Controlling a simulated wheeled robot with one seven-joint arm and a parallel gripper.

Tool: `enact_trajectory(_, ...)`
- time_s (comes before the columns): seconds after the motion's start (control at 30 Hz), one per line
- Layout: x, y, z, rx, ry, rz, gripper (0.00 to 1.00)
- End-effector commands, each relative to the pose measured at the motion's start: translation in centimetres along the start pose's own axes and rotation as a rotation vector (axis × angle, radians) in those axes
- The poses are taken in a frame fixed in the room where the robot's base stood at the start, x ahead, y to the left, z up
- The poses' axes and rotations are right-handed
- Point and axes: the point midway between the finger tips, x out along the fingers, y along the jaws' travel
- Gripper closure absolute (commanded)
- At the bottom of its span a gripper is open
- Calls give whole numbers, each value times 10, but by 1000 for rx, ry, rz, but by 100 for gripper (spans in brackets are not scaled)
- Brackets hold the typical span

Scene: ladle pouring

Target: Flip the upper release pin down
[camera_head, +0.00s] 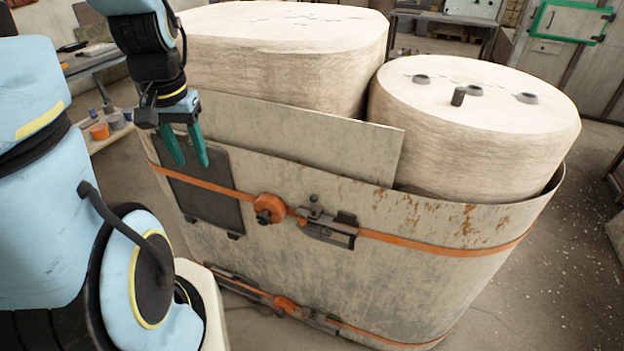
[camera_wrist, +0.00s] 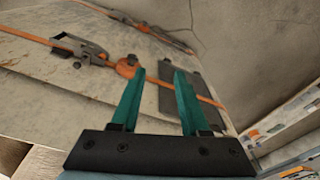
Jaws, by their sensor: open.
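The upper latch (camera_head: 328,228) sits on the upper orange strap around a large rusty metal shell. A small dark upright piece (camera_head: 314,201), seemingly the upper release pin, sticks up at its left end. The latch also shows in the wrist view (camera_wrist: 88,55), left of my gripper. An orange round fitting (camera_head: 270,208) lies left of the latch and shows near my fingertips in the wrist view (camera_wrist: 127,66). My gripper (camera_head: 190,163), with two green fingers, is open and empty. It hangs in front of the shell's upper left, up and left of the latch, apart from it.
A lower orange strap with its own latch (camera_head: 290,304) runs near the shell's base. A dark plate (camera_head: 200,190) is on the shell's left side. Two big pale cylindrical blocks (camera_head: 470,110) stand inside the shell. Free space lies in front of the latch.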

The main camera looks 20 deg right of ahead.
Motion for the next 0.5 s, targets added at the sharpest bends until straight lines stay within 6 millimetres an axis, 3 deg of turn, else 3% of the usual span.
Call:
enact_trajectory(0.03,6,14,-10,116,-5,3,62)
enact_trajectory(0.2,17,61,-37,533,-28,12,81)
enact_trajectory(0.37,26,111,-56,924,-49,16,99)
enact_trajectory(0.5,34,159,-66,1268,-67,15,100)
